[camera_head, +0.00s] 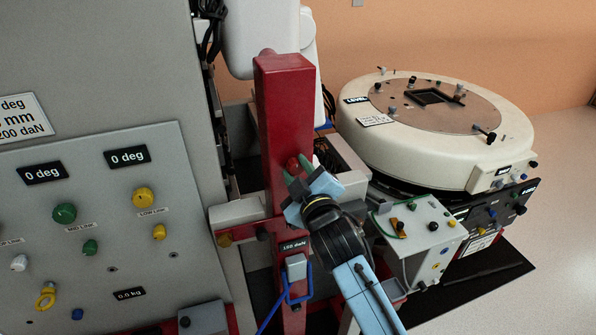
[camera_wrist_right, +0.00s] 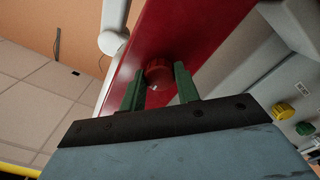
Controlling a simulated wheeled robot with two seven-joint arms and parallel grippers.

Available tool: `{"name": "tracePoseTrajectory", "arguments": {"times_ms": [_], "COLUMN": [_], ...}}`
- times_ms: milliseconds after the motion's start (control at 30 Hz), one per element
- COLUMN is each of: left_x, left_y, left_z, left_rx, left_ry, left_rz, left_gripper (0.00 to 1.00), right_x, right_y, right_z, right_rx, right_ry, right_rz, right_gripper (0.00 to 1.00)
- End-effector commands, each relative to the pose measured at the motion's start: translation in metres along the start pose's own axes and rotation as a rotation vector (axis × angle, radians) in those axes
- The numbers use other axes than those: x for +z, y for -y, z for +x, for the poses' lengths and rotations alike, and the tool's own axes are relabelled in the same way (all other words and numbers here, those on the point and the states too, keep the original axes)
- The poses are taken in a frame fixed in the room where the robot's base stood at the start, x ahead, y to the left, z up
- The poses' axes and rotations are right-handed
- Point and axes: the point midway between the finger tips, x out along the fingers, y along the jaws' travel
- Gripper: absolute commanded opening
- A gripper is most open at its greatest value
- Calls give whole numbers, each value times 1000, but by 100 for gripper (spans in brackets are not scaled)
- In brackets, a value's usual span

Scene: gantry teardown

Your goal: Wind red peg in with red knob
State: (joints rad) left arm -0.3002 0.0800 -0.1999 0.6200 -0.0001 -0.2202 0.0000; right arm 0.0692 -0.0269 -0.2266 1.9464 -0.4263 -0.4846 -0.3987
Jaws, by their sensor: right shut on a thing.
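The red knob (camera_wrist_right: 158,71) sits on the face of the red column (camera_wrist_right: 203,25) in the right wrist view. My right gripper (camera_wrist_right: 160,87) has its two green fingers on either side of the knob, shut on it. In the head view my right gripper (camera_head: 297,172) reaches up from below to the red column (camera_head: 284,110), and the red knob (camera_head: 292,164) shows partly between the fingers. I cannot make out the red peg in either view. My left gripper does not show.
A grey panel (camera_head: 105,215) with coloured knobs stands at the left. A round cream turntable (camera_head: 420,140) and a grey control box (camera_head: 418,235) stand at the right. A blue cable (camera_head: 309,285) hangs on the column below my right gripper. Floor is free at far right.

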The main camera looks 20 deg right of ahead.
Motion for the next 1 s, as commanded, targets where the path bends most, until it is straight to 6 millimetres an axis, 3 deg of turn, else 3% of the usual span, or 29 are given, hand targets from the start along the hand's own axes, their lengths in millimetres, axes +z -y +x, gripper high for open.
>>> {"name": "tracePoseTrajectory", "arguments": {"times_ms": [33,200,567,767,1000], "left_x": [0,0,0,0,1], "left_y": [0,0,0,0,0], "left_z": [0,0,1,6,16], "left_rx": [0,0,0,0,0], "left_ry": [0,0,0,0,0], "left_rz": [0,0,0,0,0], "left_gripper": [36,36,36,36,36], "right_x": [0,0,0,2,2], "right_y": [1,1,1,2,2], "right_z": [0,0,-6,-36,-90], "right_rx": [-2,-1,-1,-2,-4], "right_ry": [1,0,0,1,2], "right_rz": [4,2,0,1,1], "right_gripper": [34,53,53,53,53]}}
